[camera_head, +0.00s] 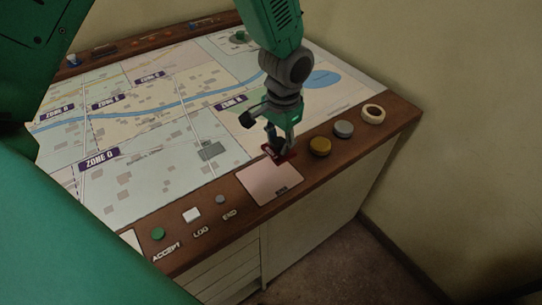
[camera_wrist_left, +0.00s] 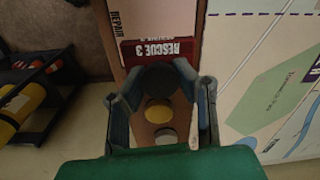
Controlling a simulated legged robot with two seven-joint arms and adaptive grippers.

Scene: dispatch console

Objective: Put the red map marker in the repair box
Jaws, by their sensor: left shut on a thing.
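The red map marker (camera_head: 291,154) is at the edge of the console near the far corner of the pink repair box (camera_head: 272,186). In the left wrist view the marker (camera_wrist_left: 158,52) reads "RESCUE 3" and has a dark round part between my fingers. The repair box (camera_wrist_left: 150,18), partly cut off, lies just beyond it. My left gripper (camera_head: 277,150) points down and is shut on the marker; its fingers (camera_wrist_left: 158,78) show on both sides of the dark part. Whether the marker touches the surface, I cannot tell. My right gripper is not in view.
Buttons, including a green one (camera_head: 158,234), lie to the left. A map (camera_head: 150,130) covers the console behind.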

